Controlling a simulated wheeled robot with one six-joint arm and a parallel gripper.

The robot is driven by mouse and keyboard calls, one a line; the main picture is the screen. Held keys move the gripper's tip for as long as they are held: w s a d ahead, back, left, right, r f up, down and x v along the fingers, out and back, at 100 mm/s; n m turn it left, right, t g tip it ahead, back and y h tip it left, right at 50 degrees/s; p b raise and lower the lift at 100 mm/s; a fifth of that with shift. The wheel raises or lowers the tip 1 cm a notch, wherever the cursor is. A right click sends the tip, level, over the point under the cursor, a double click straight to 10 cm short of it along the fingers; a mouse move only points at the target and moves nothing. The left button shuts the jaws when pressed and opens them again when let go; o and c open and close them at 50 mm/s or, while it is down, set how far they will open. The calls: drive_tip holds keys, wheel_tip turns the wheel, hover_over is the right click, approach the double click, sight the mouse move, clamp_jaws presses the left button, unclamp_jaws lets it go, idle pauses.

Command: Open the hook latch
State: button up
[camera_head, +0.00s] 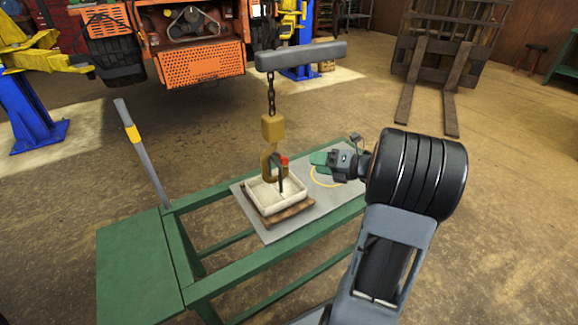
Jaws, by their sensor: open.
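A yellow hook (268,165) hangs below a yellow block (272,127) on a dark chain (271,95). A small red part (284,161) shows at the hook's right side, with a dark upright piece below it. I cannot tell clearly which piece is the latch or whether it is open. The hook's lower end is over or just inside a white tray (262,203). My gripper (333,161) is open, to the right of the hook and apart from it, at about the height of the red part in the picture.
The tray sits on a brown wooden base (288,216) on a grey plate with a yellow ring (322,182). A green piece (319,158) shows beside my gripper. A green frame bench (285,235), a grey overhead bar (300,55) and a leaning yellow-banded handle (145,160) surround the hook.

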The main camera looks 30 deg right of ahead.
sight(288, 161)
drive_tip(key=b+x, duration=0.3)
drive_tip(key=x, duration=0.6)
drive_tip(key=shift+w+a, duration=0.2)
clamp_jaws()
